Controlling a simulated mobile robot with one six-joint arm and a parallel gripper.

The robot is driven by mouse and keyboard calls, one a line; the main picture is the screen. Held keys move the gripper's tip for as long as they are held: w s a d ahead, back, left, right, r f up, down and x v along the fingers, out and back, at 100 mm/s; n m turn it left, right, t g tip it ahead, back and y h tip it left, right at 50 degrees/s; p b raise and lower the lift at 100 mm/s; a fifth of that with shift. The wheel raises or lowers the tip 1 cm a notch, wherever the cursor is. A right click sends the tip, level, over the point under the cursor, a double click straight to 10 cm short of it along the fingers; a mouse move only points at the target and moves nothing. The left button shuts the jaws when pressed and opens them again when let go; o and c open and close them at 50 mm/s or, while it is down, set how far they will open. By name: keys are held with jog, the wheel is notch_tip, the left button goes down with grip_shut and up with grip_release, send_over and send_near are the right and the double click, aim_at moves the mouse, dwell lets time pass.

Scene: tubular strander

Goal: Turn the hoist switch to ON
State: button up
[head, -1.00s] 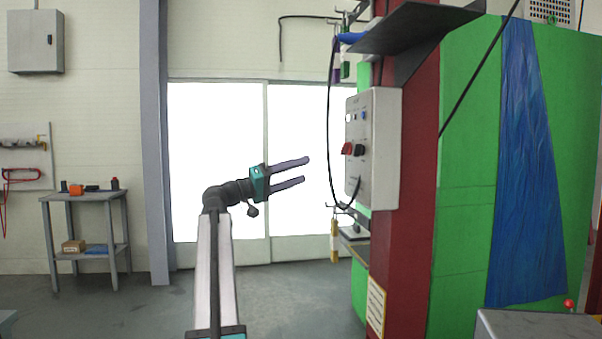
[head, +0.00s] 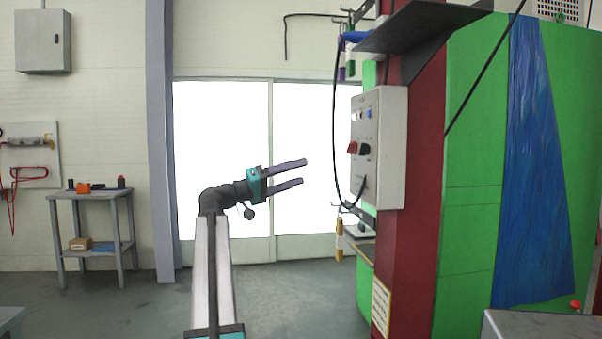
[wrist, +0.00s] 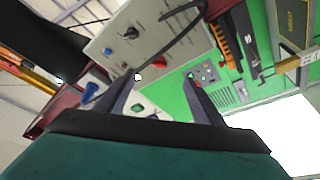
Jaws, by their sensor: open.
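A light grey control box (head: 390,150) is fixed to the dark red column, its front facing left. It carries a red switch (head: 352,148), a black switch (head: 364,150) and small lamps or buttons above them. Labels are too small to read, so I cannot tell which is the hoist switch or its setting. My gripper (head: 304,171) is open and empty, its fingers pointing right, apart from the box and to its left in the picture. In the wrist view, a grey panel (wrist: 160,38) with a black knob (wrist: 130,33) lies beyond my fingers (wrist: 158,92).
A black cable (head: 334,110) hangs in a loop before the box. A dark shelf (head: 415,27) juts out above it. Hanging tools (head: 339,238) are below. A green enclosure (head: 468,190) stands right of the red column (head: 412,235). A small table (head: 90,195) is far left.

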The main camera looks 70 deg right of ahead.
jog(key=v, duration=1.1)
jog(key=shift+w+a+p, duration=0.2)
jog(key=shift+p, duration=0.25)
jog(key=shift+f, duration=0.1)
